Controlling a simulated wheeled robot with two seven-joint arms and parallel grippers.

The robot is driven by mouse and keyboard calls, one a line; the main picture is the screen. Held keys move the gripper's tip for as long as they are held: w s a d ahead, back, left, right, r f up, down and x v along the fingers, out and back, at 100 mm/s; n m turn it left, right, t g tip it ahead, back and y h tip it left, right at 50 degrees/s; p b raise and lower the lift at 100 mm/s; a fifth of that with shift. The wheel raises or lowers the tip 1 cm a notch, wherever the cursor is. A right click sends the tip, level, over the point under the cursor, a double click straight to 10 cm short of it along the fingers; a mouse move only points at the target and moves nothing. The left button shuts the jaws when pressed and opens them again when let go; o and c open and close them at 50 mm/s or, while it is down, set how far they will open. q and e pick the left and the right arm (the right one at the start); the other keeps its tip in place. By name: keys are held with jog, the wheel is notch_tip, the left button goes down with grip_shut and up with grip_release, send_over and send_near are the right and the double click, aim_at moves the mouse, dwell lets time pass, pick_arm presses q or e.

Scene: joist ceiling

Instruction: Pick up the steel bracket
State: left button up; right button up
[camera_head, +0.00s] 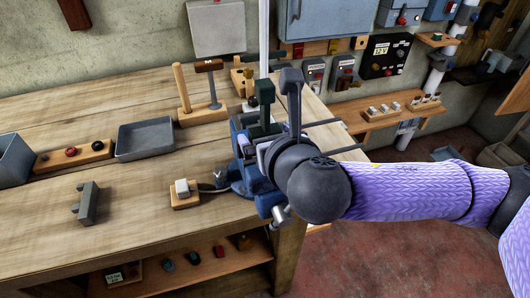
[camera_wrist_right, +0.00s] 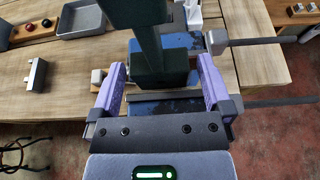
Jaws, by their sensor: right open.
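A grey steel bracket with short prongs (camera_head: 88,203) lies on the wooden workbench, left of centre. It also shows at the left of the right wrist view (camera_wrist_right: 36,74). My right gripper (camera_head: 262,148) is over the blue vise (camera_head: 240,140) at the bench's right end, well to the right of the bracket. In the right wrist view its purple fingers (camera_wrist_right: 160,72) are spread apart, with a dark green upright piece (camera_wrist_right: 162,62) showing between them. I cannot tell whether they touch it. My left gripper is not in view.
A grey tray (camera_head: 146,140), a wooden block with knobs (camera_head: 73,155) and a small wooden stand (camera_head: 184,194) are on the bench. A peg stand (camera_head: 183,88) is behind. The bench around the bracket is clear.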

jog(key=shift+x, duration=0.95)
jog(key=shift+s, duration=0.1)
grip_shut()
